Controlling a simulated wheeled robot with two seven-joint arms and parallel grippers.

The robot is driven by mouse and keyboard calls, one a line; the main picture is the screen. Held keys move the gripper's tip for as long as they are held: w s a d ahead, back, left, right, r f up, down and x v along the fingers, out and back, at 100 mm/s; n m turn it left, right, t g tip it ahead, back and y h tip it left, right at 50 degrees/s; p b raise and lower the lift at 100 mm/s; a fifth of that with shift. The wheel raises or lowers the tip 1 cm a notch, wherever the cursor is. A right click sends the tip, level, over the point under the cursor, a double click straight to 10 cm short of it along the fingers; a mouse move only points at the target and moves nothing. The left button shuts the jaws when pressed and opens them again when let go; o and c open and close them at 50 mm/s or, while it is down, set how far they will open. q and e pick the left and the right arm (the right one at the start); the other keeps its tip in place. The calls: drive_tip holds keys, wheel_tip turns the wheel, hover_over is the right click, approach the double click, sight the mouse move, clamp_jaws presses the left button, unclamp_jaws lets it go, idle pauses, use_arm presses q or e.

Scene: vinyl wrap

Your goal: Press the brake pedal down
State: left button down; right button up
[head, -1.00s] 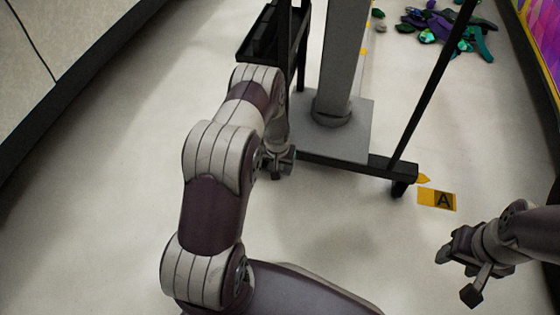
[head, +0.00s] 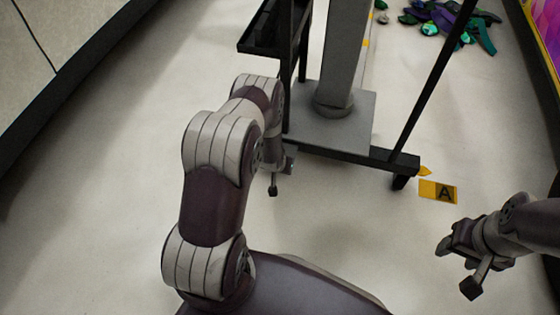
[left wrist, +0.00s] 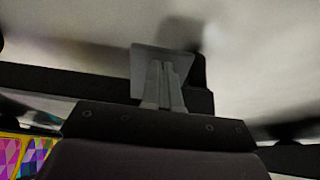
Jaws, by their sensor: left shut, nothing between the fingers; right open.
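The wheeled stand has a dark base bar (head: 350,154), a grey base plate (head: 350,115) and a grey column. My left gripper (head: 288,164) is low at the bar's left end, mostly hidden behind its own wrist. In the left wrist view, its shut, empty fingers (left wrist: 165,85) show in front of a small grey plate (left wrist: 147,62) and a dark bar (left wrist: 55,79). The plate may be the brake pedal; I cannot tell, nor whether the fingers touch it. No pedal shows clearly in the head view. My right gripper (head: 443,246) is open and empty, away at the right.
A dark tray (head: 262,35) sits on the stand's left side. A yellow floor marker "A" (head: 438,192) lies right of the bar. Colourful scraps (head: 450,20) lie at the back right. Open floor (head: 100,190) is on the left.

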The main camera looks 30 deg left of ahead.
use_arm(q)
drive_tip(key=shift+s+f, duration=0.15)
drive_tip(key=shift+f, duration=0.55)
use_arm(e)
drive_tip(key=shift+f, duration=0.15)
